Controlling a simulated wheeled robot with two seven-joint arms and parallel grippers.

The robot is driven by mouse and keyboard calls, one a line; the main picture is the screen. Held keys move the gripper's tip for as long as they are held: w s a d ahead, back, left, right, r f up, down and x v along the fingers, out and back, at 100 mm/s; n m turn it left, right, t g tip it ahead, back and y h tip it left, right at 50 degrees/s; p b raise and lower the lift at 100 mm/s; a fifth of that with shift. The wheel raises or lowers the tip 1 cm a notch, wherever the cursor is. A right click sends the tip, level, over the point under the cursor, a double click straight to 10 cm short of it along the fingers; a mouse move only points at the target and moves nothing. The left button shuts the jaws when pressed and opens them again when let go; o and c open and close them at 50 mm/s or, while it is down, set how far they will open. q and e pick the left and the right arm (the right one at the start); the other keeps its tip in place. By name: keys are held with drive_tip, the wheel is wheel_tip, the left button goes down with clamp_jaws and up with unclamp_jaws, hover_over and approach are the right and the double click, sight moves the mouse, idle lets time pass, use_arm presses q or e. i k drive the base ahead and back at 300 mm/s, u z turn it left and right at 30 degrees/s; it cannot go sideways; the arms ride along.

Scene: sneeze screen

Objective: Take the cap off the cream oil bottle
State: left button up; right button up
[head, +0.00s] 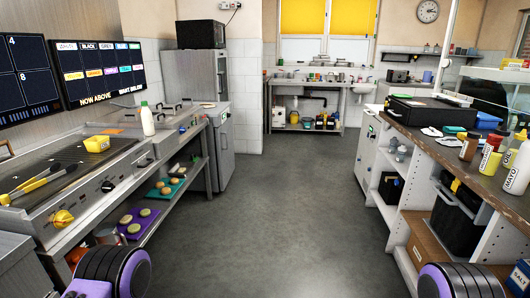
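A cream bottle with a green cap (147,119) stands upright on the left counter, at the far end of the griddle; I cannot read a label on it. On the right counter, a bottle marked OIL (508,158) stands partly hidden behind a white bottle marked MAYO (517,172). Neither gripper is in view; only purple and black parts of my arms show at the bottom corners.
Trays of food lie on the shelf below. A red-and-white bottle (489,151) and a brown jar (469,147) stand on the right counter (436,148). The middle floor (262,200) is clear.

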sight(147, 115)
drive_tip(key=u, duration=0.15)
drive_tip(key=i, duration=2.4)
drive_tip(key=u, duration=0.65)
